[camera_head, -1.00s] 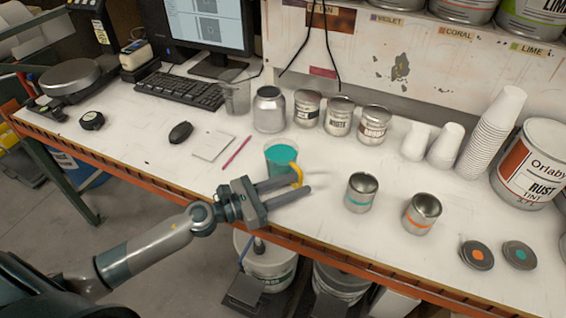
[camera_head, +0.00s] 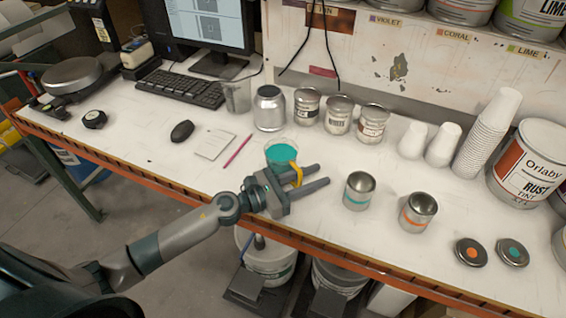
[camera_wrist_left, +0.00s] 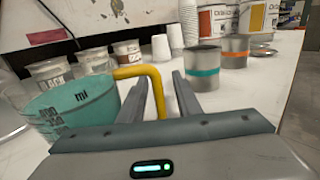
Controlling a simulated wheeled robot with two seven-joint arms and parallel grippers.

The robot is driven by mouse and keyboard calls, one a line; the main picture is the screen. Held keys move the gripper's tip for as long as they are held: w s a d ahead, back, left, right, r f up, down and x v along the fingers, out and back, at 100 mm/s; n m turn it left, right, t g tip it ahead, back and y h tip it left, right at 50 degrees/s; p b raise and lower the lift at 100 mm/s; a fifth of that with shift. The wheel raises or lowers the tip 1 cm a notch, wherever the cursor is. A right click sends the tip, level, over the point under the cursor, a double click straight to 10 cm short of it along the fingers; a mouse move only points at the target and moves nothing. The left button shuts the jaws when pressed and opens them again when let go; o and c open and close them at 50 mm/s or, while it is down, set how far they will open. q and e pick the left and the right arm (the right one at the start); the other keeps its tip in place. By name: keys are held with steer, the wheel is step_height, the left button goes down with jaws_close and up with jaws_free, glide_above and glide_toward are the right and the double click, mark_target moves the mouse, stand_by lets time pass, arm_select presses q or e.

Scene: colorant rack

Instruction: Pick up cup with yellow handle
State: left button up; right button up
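A clear cup with teal liquid (camera_head: 280,156) stands upright on the white table, and its yellow handle (camera_head: 297,174) faces my left gripper (camera_head: 320,175). The cup also fills the left side of the left wrist view (camera_wrist_left: 80,108). In that view the yellow handle (camera_wrist_left: 157,90) stands between the two fingers of my left gripper (camera_wrist_left: 161,88). One finger appears to pass inside the handle loop, the other outside it. The fingers are apart, with a gap beside the handle. My right gripper is not in view.
Two open tins, one with a teal band (camera_head: 360,194) and one with an orange band (camera_head: 417,214), stand to the right. Several tins and white paper cups (camera_head: 444,146) line the back. A pink pencil (camera_head: 238,151) lies left of the cup. The table's orange front edge (camera_head: 310,248) is close.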

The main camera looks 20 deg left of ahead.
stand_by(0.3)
arm_select(q)
jaws_close()
stand_by(1.3)
